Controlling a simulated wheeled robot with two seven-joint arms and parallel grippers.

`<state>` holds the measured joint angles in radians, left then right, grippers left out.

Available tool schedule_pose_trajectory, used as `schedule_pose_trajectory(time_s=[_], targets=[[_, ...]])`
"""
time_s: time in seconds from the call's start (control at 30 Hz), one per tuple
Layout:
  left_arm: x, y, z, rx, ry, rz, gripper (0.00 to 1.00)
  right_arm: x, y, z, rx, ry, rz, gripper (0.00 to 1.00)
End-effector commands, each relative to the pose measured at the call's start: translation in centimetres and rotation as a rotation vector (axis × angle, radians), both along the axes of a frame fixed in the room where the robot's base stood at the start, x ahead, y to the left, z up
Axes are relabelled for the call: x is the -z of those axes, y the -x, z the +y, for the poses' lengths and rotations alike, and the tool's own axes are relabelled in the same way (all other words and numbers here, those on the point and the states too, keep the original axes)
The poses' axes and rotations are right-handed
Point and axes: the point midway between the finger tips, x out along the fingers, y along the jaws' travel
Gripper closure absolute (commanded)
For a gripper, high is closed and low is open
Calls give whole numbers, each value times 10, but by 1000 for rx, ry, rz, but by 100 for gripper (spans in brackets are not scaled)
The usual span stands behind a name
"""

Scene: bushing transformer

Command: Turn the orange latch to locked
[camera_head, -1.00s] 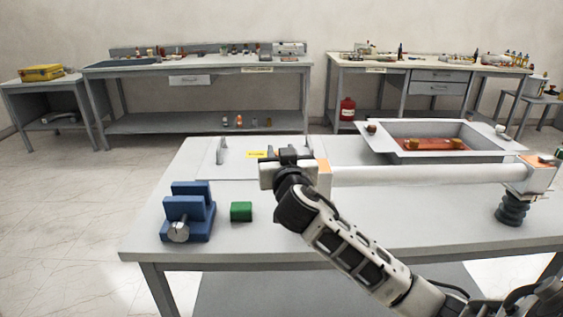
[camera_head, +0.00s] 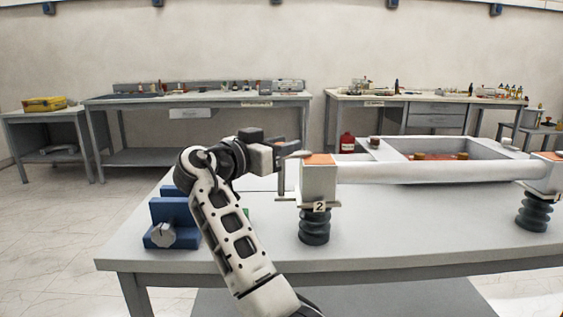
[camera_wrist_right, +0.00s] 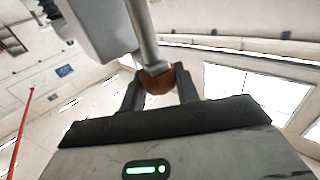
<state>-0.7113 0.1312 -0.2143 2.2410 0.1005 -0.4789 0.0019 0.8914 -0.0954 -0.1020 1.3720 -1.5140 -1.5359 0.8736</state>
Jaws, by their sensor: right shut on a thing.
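My right gripper (camera_head: 292,163) is beside the left face of the white end block (camera_head: 319,178), which has an orange top and a "2" label. In the right wrist view, its two dark fingers (camera_wrist_right: 159,88) are shut on a rounded orange-brown piece (camera_wrist_right: 158,80), which I take to be the orange latch. A grey bar passes in front of part of this piece. The latch's turned position cannot be read clearly. My left gripper is not in view.
A white tube (camera_head: 430,171) runs right from the block, above the grey table (camera_head: 390,235). A black ribbed insulator (camera_head: 314,227) stands below the block. A blue fixture (camera_head: 172,214) is at the left. A grey tray (camera_head: 400,148) lies behind the tube.

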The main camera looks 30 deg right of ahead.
Motion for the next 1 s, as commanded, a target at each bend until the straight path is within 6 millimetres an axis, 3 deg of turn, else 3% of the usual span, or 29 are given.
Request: schedule_pose_trajectory(time_s=[0.4, 1.0], targets=[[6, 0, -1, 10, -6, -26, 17, -1, 0, -1, 233, 5, -2, 92], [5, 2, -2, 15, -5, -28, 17, -2, 1, -1, 282, 4, -3, 92]])
